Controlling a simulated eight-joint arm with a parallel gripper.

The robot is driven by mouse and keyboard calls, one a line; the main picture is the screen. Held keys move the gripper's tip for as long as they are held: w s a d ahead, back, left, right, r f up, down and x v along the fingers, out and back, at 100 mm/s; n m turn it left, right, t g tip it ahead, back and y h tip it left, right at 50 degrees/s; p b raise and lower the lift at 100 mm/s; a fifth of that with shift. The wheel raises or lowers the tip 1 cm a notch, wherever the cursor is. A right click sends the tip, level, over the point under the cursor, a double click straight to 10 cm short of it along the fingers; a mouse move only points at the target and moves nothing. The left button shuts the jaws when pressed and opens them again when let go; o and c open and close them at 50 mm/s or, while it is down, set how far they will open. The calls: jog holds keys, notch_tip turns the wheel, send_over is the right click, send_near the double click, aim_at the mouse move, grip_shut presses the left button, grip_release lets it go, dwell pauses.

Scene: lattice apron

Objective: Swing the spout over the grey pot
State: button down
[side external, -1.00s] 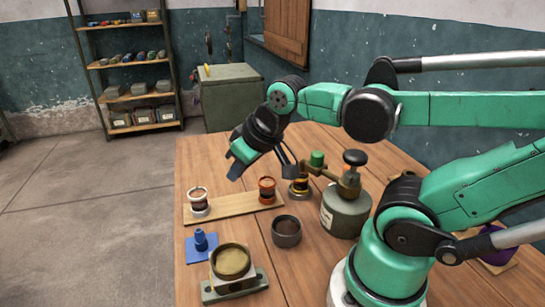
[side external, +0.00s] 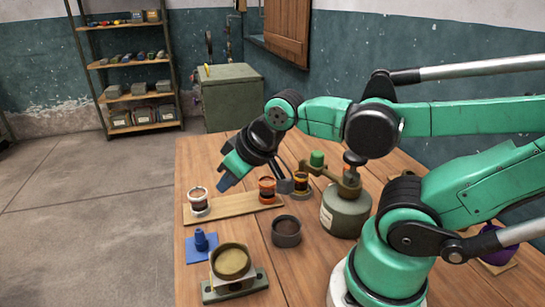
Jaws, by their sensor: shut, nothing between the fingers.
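The spout (side external: 332,174) is a brass-coloured arm on top of a squat olive tank (side external: 345,212). It reaches back and left from under a black knob to a green cap. The spout's end is near an amber-banded pot (side external: 301,183), away from the grey pot; whether it is directly over that pot I cannot tell. The grey pot (side external: 286,232), with dark contents, stands on the table left of the tank. My gripper (side external: 224,183) is shut and empty, tilted down above the wooden board, left of the spout and touching nothing that I can see.
A wooden board (side external: 235,205) carries a white pot (side external: 198,200) and an orange pot (side external: 267,188). A blue stand (side external: 201,243) and a brass-topped block (side external: 232,263) stand at the front left. Bare table lies in front of the grey pot.

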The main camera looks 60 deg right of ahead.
jog(key=c, duration=1.2)
grip_release()
jog(key=shift+d, duration=0.1)
jog(key=o, duration=0.7)
jog(key=d+m, duration=0.1)
jog(key=d+g, duration=0.1)
jog(key=d+m+h, duration=0.1)
jog(key=d, duration=0.1)
jog(key=shift+s+d+r+m, duration=0.1)
jog(key=shift+r+m, duration=0.2)
jog(key=shift+o, duration=0.2)
notch_tip(320, 180, up, 2)
jog(key=m+g, duration=0.6)
jog(key=m, duration=0.5)
send_over(318, 152)
jog(key=shift+r+y, duration=0.2)
jog(key=shift+y, duration=0.2)
jog(key=shift+f, duration=2.8)
grip_shut()
